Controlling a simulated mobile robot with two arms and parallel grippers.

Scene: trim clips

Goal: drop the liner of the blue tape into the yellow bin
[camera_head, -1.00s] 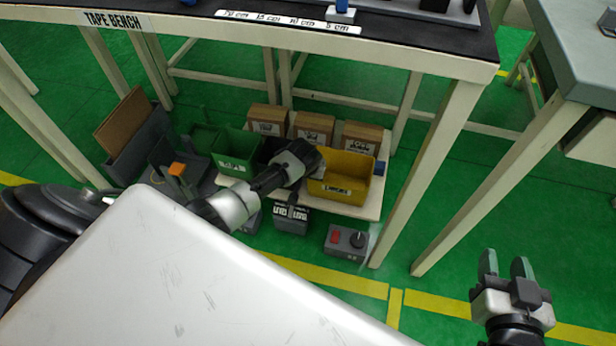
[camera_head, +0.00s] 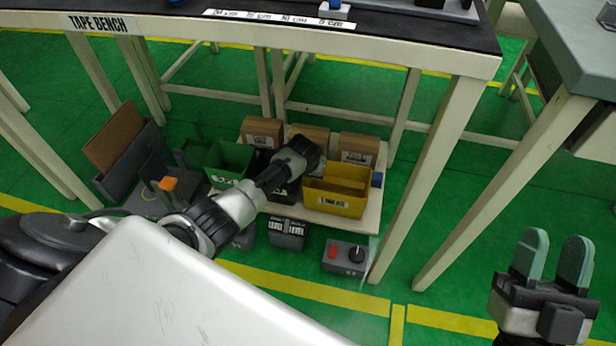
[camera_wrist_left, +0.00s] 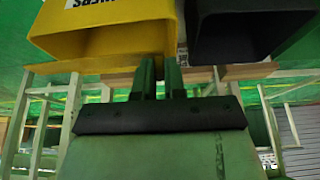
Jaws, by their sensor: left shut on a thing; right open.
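The yellow bin (camera_head: 336,191) stands on the low shelf under the bench, with a white label on its front. It also fills the upper left of the left wrist view (camera_wrist_left: 100,42). My left gripper (camera_wrist_left: 160,72) is by the lower edges of the yellow bin and a black bin in that view, its fingers close together. In the head view its wrist hides the fingertips. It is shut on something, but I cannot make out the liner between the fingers. My right gripper (camera_head: 552,262) is open and empty at the lower right. I cannot tell which blue piece is the blue tape.
A green bin (camera_head: 230,161) stands left of the black bin (camera_wrist_left: 240,35). Cardboard boxes (camera_head: 308,138) stand behind the bins. A small blue object (camera_head: 377,179) is right of the yellow bin. A control box (camera_head: 344,257) and a bench leg (camera_head: 425,185) are at the front right.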

